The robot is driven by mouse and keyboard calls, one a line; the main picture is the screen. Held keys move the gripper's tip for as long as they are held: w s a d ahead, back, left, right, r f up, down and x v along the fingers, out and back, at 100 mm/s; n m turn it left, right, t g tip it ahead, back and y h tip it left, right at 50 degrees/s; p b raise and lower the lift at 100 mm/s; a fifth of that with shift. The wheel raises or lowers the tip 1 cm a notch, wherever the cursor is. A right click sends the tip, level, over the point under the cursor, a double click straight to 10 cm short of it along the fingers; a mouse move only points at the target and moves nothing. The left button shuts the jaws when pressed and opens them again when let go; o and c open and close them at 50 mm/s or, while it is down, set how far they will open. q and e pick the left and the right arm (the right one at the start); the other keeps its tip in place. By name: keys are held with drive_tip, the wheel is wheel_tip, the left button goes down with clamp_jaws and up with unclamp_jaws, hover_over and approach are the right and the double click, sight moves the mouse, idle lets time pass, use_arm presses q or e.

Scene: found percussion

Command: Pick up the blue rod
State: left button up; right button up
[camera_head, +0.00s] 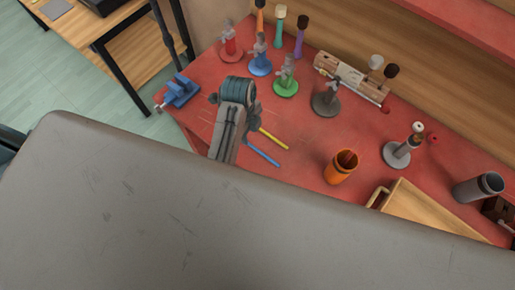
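The blue rod (262,154) lies on the red tabletop, left of the middle of the view. A yellow rod (273,138) lies just above and right of it. My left arm reaches over the table beside both rods and covers the area to their left, so their left ends may be hidden. My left gripper (252,108) is small and partly hidden by its own arm; I cannot see whether its fingers are apart. It appears above and left of the rods, with no visible contact with the blue rod. My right gripper is not in view.
The red table (310,125) holds several coloured stands at the back, an orange cup (341,167), a wooden box (413,205) and a grey cylinder (478,188). A blue vise (180,91) sits at the left edge. A large grey surface blocks the lower view.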

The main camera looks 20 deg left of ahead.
sight(257, 149)
use_arm(q)
drive_tip(key=shift+m, duration=0.8)
drive_tip(key=f, duration=0.3)
drive_tip(key=d+f, duration=0.1)
drive_tip(key=f, duration=0.3)
drive_tip(key=d+f, duration=0.1)
drive_tip(key=f, duration=0.2)
drive_tip(key=shift+w+d+f, duration=0.15)
drive_tip(key=shift+w+d, duration=0.05)
drive_tip(key=shift+w, duration=0.15)
clamp_jaws()
